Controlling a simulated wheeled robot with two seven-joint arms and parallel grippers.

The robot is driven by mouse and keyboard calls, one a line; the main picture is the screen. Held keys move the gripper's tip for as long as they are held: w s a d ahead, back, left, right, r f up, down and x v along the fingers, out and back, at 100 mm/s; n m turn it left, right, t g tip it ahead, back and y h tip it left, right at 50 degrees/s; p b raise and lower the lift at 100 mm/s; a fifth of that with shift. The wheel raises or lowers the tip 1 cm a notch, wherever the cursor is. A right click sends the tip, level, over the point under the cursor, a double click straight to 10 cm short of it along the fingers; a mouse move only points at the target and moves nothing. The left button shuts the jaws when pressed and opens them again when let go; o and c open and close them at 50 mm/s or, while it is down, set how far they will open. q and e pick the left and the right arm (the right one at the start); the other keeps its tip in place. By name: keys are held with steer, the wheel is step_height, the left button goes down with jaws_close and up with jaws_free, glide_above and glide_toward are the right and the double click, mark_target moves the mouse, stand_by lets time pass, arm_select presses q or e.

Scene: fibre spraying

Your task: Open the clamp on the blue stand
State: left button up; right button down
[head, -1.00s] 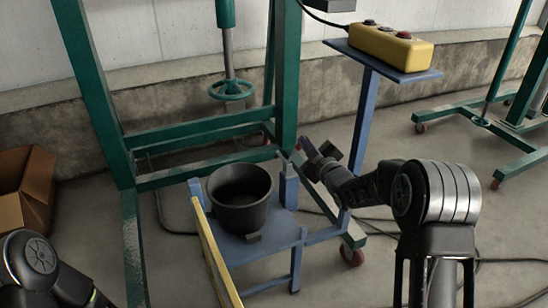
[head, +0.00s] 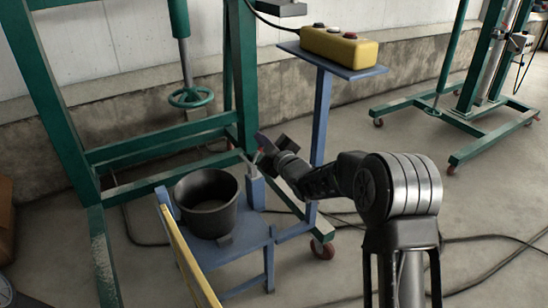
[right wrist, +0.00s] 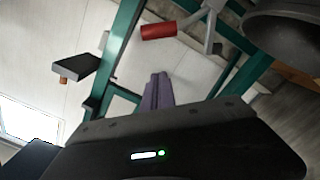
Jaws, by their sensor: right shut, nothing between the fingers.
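The blue stand (head: 240,246) carries a dark bucket (head: 207,203) and has a short blue post at its back right corner. The small grey clamp (head: 247,160) is on top of that post, partly hidden by my right gripper (head: 262,144). In the right wrist view a metal lever with a red grip (right wrist: 158,31) lies ahead of my purple fingertips (right wrist: 160,78), with a visible gap in the picture. The right fingers are shut together and empty. Whether the clamp is open or shut is too small to tell. My left gripper is out of view.
A yellow control box (head: 339,46) rests on a blue pedestal (head: 320,130) just behind my right arm. A green frame (head: 165,143) with a handwheel (head: 192,97) stands behind the stand. Cables lie on the floor at right, where there is free room.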

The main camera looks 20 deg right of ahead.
steer(key=s+d+p, duration=0.1)
steer(key=s, duration=0.8)
steer(key=shift+s+d+p, duration=0.15)
steer(key=shift+d+p, duration=0.2)
steer(key=shift+d, duration=0.05)
